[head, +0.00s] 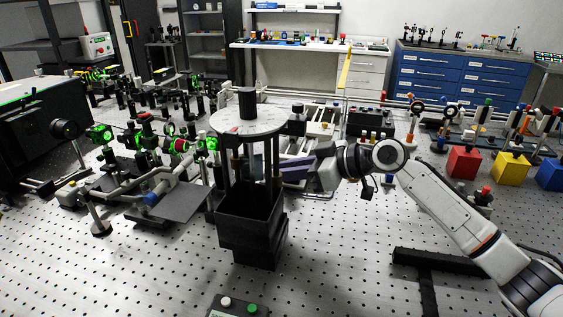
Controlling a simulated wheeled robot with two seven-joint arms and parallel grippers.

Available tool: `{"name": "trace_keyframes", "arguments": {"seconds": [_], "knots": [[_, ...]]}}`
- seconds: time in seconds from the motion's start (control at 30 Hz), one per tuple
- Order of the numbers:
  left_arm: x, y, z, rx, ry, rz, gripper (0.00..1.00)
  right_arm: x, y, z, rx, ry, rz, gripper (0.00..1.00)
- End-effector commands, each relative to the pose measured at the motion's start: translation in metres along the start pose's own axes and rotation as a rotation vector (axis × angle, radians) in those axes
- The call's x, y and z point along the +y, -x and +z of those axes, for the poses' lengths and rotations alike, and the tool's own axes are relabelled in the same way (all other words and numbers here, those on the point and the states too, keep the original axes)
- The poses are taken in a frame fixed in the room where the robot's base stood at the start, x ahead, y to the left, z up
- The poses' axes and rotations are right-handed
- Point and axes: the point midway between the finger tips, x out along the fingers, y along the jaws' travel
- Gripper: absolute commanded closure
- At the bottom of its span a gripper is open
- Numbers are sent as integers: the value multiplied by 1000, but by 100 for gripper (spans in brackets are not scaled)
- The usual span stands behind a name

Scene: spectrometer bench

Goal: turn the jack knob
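A tall black stand with a round, light marbled top plate (247,124) rises from a dark open box base (250,215) in the middle of the bench, seemingly the jack. A black cylinder (247,102) stands upright on the plate; I cannot tell whether it is the jack knob. Dark posts join plate and base. My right gripper (290,168) comes in from the right, below the plate's level, its purplish fingers pointing left at the posts. I cannot tell whether they touch, or how far apart the fingers are. My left gripper is out of view.
Crowded optics with green-lit mounts (180,146) fill the left of the perforated bench. Red (464,161) and yellow (508,168) blocks with mounts stand at right. A small box with buttons (235,306) sits at the front. The front bench is mostly clear.

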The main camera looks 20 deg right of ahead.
Motion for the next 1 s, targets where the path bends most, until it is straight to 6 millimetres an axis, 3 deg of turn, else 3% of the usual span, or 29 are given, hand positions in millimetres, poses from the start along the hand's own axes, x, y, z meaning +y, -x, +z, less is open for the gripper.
{"name": "trace_keyframes", "arguments": {"seconds": [0.1, 0.33, 1.0], "knots": [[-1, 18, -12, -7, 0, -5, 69, -4, 3, -5, -3, -29, 68, 100], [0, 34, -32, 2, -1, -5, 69, -8, 1, -3, -2, -82, 197, 100], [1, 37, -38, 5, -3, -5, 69, -11, -2, 2, -6, -149, 355, 100]]}}
